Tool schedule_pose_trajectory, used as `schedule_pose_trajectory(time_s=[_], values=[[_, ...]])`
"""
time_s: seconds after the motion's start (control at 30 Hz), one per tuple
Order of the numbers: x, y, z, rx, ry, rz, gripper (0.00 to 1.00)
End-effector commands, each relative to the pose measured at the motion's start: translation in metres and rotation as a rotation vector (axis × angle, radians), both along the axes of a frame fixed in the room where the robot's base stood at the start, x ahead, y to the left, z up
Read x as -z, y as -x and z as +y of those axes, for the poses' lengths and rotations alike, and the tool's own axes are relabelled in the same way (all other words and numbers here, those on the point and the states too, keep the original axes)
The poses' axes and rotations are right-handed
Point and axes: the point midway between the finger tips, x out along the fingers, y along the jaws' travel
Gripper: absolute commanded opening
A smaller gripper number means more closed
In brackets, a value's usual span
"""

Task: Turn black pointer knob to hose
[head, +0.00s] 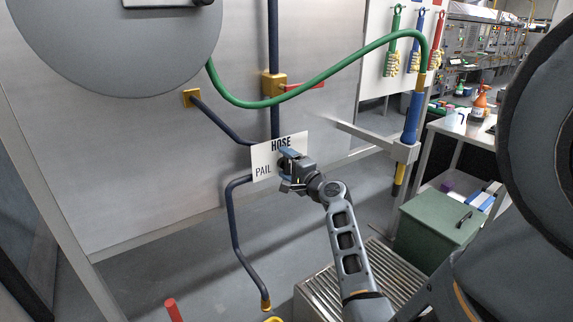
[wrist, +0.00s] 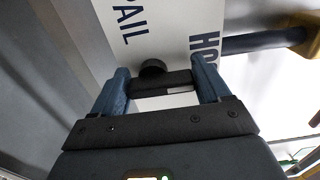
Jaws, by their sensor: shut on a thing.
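A white label plate (head: 261,157) reads HOSE along its top and PAIL at its left in the head view. It also fills the upper middle of the wrist view (wrist: 168,25). The black pointer knob (wrist: 158,86) shows there as a dark bar with a small pale mark, between my two blue fingers, with a round black part just behind it. My gripper (head: 290,164) is at the plate and shut on the knob. It hides most of the knob in the head view, and I cannot tell exactly where the pointer points.
Dark blue pipes (head: 238,212) run to the plate from several sides. A green hose (head: 330,74) arches above to a blue nozzle (head: 412,116) on a grey bracket (head: 404,152). A red lever (head: 304,87) sits above the plate. A green box (head: 438,217) stands at the right.

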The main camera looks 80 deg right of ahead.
Motion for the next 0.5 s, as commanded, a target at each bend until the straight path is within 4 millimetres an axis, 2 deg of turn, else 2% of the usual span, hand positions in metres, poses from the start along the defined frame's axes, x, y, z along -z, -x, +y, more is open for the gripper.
schedule_pose_trajectory(time_s=[0.37, 0.4, 0.5], values=[[0.0013, 0.0012, -0.0005, 0.002, -0.007, -0.004, 0.46], [0.0013, 0.0012, -0.0005, 0.002, -0.007, -0.004, 0.77], [0.0012, 0.0011, -0.0005, 0.002, -0.007, -0.003, 0.87]])
